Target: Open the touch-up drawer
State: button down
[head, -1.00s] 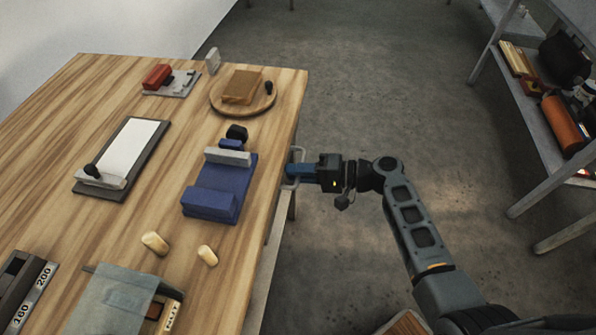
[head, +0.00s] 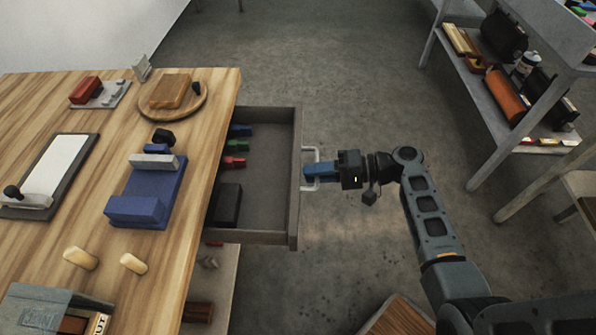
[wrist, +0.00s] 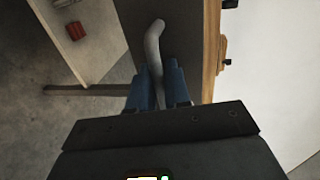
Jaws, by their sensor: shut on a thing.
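The touch-up drawer (head: 268,238) stands pulled out from the right side of the wooden table in the head view. Its inside shows green and red items (head: 236,147) and a dark block (head: 227,205) near the table side. A pale metal handle (head: 313,155) is on its front. My gripper (head: 310,171) is shut on this handle, with its blue fingers on either side of the bar. In the wrist view the fingers (wrist: 158,88) close around the grey curved handle (wrist: 153,45), against the dark drawer front (wrist: 185,35).
The wooden table (head: 105,215) holds a blue block fixture (head: 145,195), a round board (head: 190,108) and a white panel (head: 50,165). A grey shelf (head: 500,105) with rolls stands at the right. Open floor lies between the drawer and the shelf.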

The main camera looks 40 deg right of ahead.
jog(key=shift+v, duration=0.85)
jog(key=shift+f, duration=0.25)
jog(key=c, duration=1.3)
grip_release()
jog(key=shift+o, duration=0.2)
jog(key=b+v, duration=0.1)
jog(key=v, duration=0.6)
jog(key=shift+s+d, duration=0.25)
jog(key=shift+r, duration=0.1)
